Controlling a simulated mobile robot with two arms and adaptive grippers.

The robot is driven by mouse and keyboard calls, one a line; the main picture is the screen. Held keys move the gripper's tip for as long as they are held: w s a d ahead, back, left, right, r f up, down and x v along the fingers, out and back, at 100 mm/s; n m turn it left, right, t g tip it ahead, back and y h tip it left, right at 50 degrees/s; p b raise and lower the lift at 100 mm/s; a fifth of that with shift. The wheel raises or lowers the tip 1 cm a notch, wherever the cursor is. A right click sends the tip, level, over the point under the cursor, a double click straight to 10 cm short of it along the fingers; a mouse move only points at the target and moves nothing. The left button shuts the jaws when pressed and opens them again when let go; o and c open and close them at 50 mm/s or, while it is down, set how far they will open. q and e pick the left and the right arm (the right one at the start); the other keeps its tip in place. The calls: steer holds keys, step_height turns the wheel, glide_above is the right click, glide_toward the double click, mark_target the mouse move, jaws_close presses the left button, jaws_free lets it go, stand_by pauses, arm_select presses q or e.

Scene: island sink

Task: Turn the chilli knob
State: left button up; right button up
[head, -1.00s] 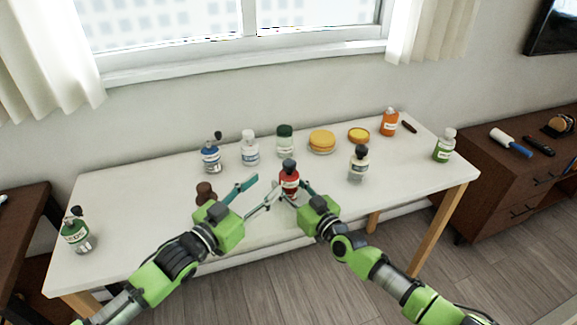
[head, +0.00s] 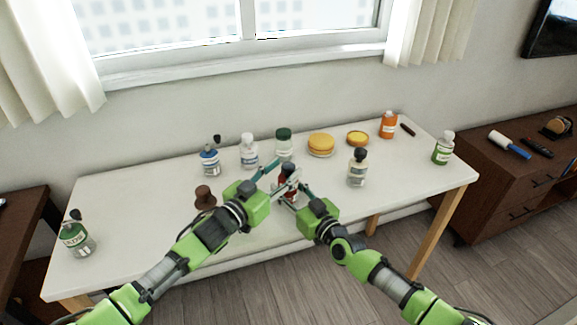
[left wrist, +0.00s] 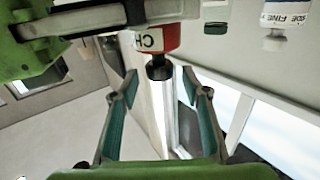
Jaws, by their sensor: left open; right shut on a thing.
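A red chilli bottle (head: 288,187) with a black knob on top stands near the middle of the white table, partly hidden by my fingers. In the left wrist view the red bottle (left wrist: 158,38) shows a white label starting "CH", and its black knob (left wrist: 158,68) lies between my left fingers. My right gripper (head: 293,194) is shut on the bottle low on its body. My left gripper (head: 277,174) is open, its fingers on either side of the knob with gaps visible.
A dark-topped bottle (head: 357,172) stands to the right. A brown object (head: 205,199) lies near the left arm.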

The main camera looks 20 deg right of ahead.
arm_select(q)
steer(key=shift+x, duration=1.35)
steer(key=shift+c, duration=0.4)
steer(key=c, duration=1.1)
steer(key=shift+d+r+m+g+h, duration=0.1)
steer(key=shift+m+g+h, duration=0.2)
steer(key=shift+m+g, duration=0.1)
steer(key=shift+m+g+h, duration=0.7)
steer(key=shift+m+g, duration=0.3)
steer(key=shift+g, duration=0.5)
steer(key=o, duration=1.2)
